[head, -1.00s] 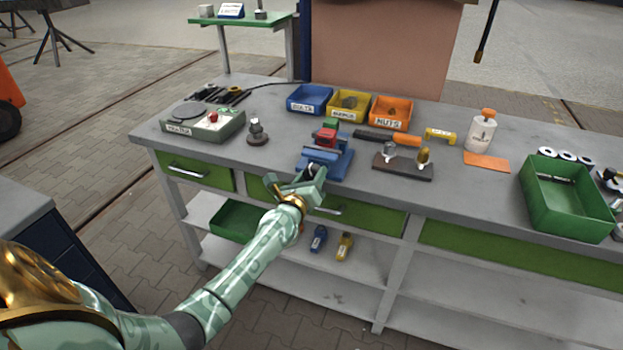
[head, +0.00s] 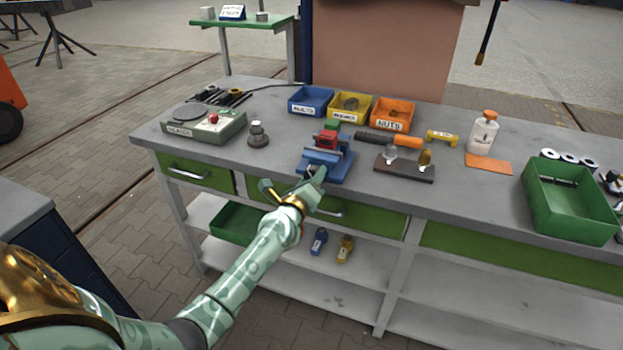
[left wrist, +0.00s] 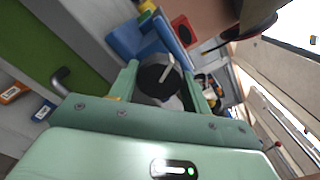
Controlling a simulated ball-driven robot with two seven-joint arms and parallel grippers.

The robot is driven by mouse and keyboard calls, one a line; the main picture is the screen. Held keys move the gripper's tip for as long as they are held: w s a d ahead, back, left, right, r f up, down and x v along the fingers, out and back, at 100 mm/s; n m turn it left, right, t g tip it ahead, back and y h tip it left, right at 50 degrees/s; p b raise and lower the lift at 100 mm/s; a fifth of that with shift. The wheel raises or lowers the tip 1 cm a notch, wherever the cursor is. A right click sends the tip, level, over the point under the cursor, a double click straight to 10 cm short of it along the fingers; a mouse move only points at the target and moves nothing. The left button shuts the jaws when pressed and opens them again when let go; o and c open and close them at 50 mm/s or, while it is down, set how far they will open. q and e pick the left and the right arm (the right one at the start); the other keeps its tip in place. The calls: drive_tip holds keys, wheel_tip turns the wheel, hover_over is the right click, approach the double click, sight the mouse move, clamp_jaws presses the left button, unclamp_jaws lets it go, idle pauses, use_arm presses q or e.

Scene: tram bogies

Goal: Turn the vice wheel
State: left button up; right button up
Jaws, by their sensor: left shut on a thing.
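The blue vice (head: 328,163) stands at the front edge of the workbench, with a red block (head: 327,140) at its jaws. It also shows as blue parts at the top of the left wrist view (left wrist: 127,40). The vice wheel (left wrist: 161,79) is a dark round knob with a pale stripe across its face, seen between the two fingers. My left gripper (head: 309,177) is shut on the wheel at the vice's front, and its fingers hide most of the wheel in the head view. My right gripper is not in view.
Blue, yellow and orange bins (head: 393,114) stand behind the vice. A dark block with two knobs (head: 405,170) is to its right, and a grey-green box (head: 204,126) to its left. A drawer handle (head: 324,209) sticks out below the gripper.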

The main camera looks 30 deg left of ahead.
use_arm(q)
drive_tip(key=o, duration=1)
drive_tip(key=v, duration=1.6)
drive_tip(key=shift+s+d+p, duration=0.15)
drive_tip(key=shift+p, duration=0.2)
